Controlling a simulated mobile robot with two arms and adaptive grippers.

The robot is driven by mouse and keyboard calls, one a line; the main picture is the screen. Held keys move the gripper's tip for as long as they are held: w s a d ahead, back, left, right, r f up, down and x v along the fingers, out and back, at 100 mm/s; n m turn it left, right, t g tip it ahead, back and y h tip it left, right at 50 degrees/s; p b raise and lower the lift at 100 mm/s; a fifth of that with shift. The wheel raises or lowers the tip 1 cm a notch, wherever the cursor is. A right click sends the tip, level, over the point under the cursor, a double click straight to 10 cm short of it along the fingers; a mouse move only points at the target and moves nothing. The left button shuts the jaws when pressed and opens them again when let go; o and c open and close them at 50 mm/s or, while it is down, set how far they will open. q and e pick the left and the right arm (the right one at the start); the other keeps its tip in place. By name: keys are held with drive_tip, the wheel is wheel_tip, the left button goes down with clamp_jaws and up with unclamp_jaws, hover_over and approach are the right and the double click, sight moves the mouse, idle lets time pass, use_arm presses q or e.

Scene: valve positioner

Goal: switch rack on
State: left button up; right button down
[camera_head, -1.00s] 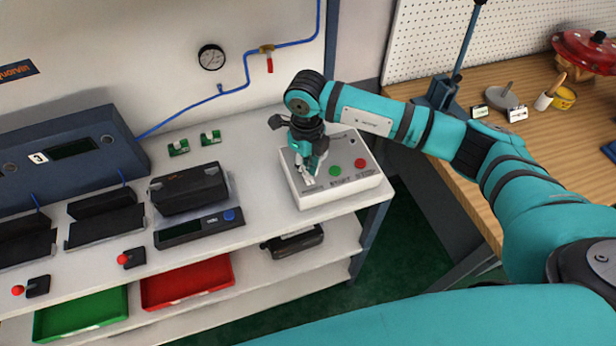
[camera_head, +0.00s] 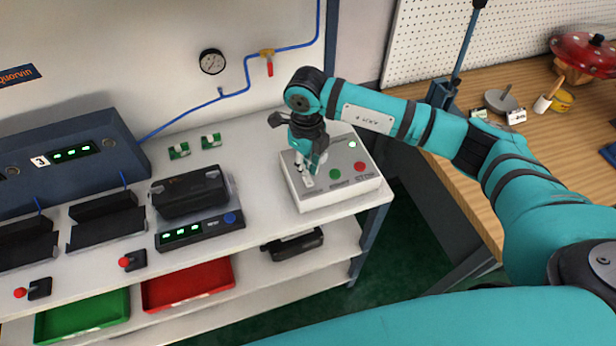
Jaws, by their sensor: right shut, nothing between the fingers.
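A white control box (camera_head: 340,193) stands at the right end of the white bench. Its sloped top has a green button (camera_head: 335,174), a red button (camera_head: 360,167) and a lit white lamp (camera_head: 352,144). A switch at the left of the top is mostly hidden by my right gripper (camera_head: 307,179). That gripper is shut and empty, pointing down at the switch; I cannot tell whether it touches. The dark blue rack unit (camera_head: 85,146) has a lit green display. The scale-like unit (camera_head: 200,233) also has a lit green display. My left gripper is not in view.
A black case (camera_head: 189,192) sits on the scale-like unit. Small green parts (camera_head: 179,150), red-knobbed joysticks (camera_head: 133,260), and green (camera_head: 82,317) and red trays (camera_head: 188,285) are further left. A wooden workbench (camera_head: 470,165) is at right.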

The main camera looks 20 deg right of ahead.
sight(306, 178)
drive_tip(key=shift+r+p, duration=1)
drive_tip(key=shift+r, duration=1.25)
drive_tip(key=shift+a, duration=0.1)
